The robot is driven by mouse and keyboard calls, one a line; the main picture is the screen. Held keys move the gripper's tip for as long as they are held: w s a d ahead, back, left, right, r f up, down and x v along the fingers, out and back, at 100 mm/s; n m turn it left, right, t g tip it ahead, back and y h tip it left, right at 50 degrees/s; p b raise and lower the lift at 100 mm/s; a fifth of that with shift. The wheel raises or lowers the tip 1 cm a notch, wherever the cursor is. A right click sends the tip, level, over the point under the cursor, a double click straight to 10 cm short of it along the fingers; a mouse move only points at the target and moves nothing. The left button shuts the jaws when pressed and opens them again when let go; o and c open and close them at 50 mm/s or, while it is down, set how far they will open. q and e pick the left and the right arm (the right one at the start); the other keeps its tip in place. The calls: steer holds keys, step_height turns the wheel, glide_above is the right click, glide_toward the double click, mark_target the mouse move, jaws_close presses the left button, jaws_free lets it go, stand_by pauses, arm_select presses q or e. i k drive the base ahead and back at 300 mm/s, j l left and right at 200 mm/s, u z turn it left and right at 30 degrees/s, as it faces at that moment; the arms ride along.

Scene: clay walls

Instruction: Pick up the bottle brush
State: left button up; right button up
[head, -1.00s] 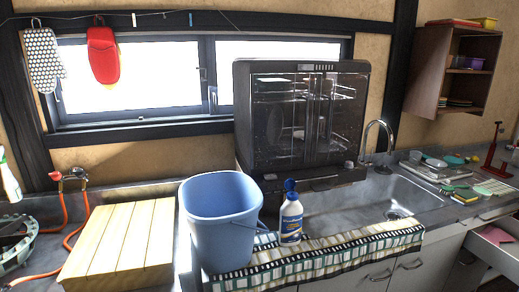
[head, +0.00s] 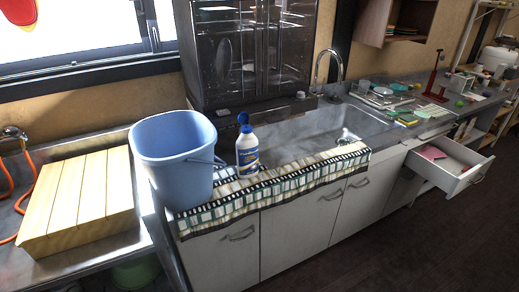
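I cannot make out a bottle brush with certainty. Several small items (head: 385,97) lie on the counter right of the sink, too small to tell apart. A white bottle with a blue cap (head: 247,147) stands on a striped cloth (head: 300,172) at the sink's front edge. Neither of my grippers is in view.
A blue bucket (head: 175,160) stands left of the bottle, beside a slatted wooden board (head: 80,200). A dark glass-fronted cabinet (head: 250,50) stands behind the sink (head: 290,135). An open drawer (head: 447,165) juts out at the right. The dark floor (head: 400,250) in front is clear.

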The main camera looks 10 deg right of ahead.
mark_target(466, 168)
steer(key=z, duration=1.85)
steer(key=u, duration=2.15)
steer(key=l+z, duration=0.1)
steer(key=z, duration=2)
